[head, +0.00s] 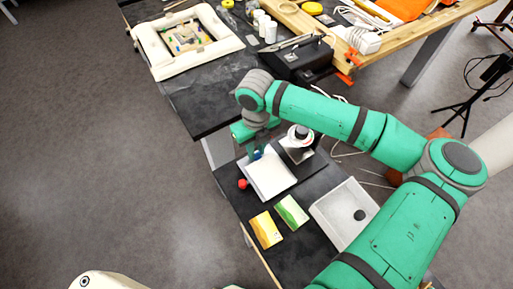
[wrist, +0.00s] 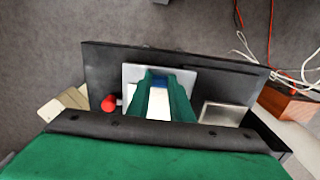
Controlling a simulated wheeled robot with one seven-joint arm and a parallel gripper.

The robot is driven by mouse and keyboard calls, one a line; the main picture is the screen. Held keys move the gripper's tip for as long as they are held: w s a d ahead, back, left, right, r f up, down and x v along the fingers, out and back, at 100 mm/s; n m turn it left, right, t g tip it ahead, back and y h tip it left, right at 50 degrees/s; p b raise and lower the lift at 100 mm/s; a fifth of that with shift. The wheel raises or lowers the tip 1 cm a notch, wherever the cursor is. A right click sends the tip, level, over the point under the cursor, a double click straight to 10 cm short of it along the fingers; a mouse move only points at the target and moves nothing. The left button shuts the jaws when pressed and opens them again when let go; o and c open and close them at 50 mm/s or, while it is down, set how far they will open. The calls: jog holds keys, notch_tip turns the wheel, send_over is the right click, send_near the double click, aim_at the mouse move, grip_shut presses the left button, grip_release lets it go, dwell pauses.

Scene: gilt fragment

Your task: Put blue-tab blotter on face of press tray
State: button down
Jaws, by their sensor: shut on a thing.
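My gripper (head: 257,153) points down over the far part of the press tray. It also shows in the wrist view (wrist: 161,82), its green fingers shut on the blue tab (wrist: 160,79) of the white blotter (wrist: 158,104). In the head view the blotter (head: 270,174) covers most of the tray's face; I cannot tell whether it touches it or is just above. The pale grey press tray (wrist: 133,75) shows around the blotter in the wrist view. A red knob (head: 242,184) sits at its left side. The fingers hide part of the blotter.
A black device with a white round top (head: 299,136) stands close to the right. Yellow (head: 265,229) and green (head: 291,211) cards lie in front. A pale basin (head: 343,214) is at the right. A cluttered bench (head: 205,98) stands behind, across a gap.

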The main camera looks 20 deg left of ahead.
jog(key=c, duration=1.6)
grip_release()
jog(key=shift+a, duration=0.1)
jog(key=shift+s+a, duration=0.1)
notch_tip(320, 180, up, 12)
jog(key=shift+r, duration=0.15)
